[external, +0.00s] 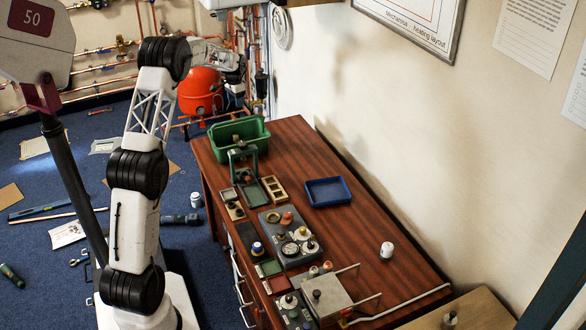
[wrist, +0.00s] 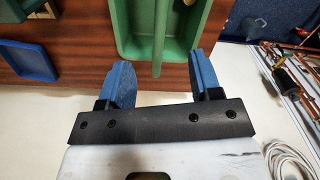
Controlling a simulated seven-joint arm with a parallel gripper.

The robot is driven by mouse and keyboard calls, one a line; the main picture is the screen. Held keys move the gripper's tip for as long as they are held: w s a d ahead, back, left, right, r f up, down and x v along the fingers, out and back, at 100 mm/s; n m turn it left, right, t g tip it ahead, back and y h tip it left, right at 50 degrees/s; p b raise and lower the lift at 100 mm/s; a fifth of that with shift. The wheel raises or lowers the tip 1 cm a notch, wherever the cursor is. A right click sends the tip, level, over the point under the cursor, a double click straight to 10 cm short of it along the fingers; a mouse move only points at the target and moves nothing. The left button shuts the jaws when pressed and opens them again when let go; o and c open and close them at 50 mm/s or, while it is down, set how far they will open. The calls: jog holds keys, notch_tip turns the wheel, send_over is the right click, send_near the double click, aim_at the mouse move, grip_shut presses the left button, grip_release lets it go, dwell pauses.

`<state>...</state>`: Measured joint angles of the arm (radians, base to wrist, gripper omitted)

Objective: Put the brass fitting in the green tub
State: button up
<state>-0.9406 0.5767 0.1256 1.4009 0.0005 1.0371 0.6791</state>
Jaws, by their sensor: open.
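The green tub (external: 258,130) stands at the far end of the wooden desk in the external view. In the wrist view the tub (wrist: 125,40) lies just ahead of my fingers, with a green bar across it. My gripper (wrist: 160,82) is open, with two blue fingers apart and nothing between them. In the external view my gripper (external: 236,72) is raised above and beyond the tub, near the red vessel. I cannot surely pick out the brass fitting. A small brownish spot shows inside the tub in the external view, too small to identify.
A blue tray (external: 328,192) sits on the desk (external: 345,235), right of a row of panels and gauges (external: 290,240). A red vessel (external: 200,92) and copper pipes are behind the tub. The desk's right part is mostly clear.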

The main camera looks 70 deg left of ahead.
jog(key=shift+r, duration=3)
